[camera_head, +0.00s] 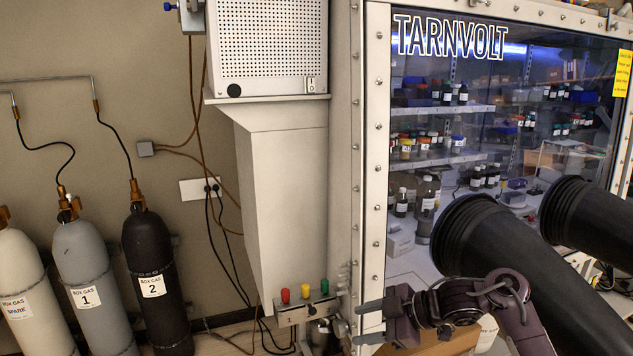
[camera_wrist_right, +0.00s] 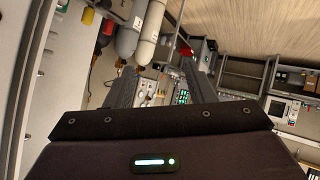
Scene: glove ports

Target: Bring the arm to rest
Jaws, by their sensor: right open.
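My right gripper (camera_head: 366,322) is in the lower middle of the head view, its two dark fingers pointing left and spread apart. It stands in front of the lower left corner of the glove box, below its window. In the right wrist view the two ribbed fingers (camera_wrist_right: 165,75) are also apart, with nothing held between them. My right arm (camera_head: 505,295) comes in from the lower right, in front of the black glove ports. My left gripper is in neither view.
Two black gloves (camera_head: 500,250) (camera_head: 585,215) stick out of the glove box window. A valve block (camera_head: 306,308) with red, yellow and green knobs is left of the gripper. A cardboard box (camera_head: 440,342) shows behind it. Gas cylinders (camera_head: 152,265) stand at far left.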

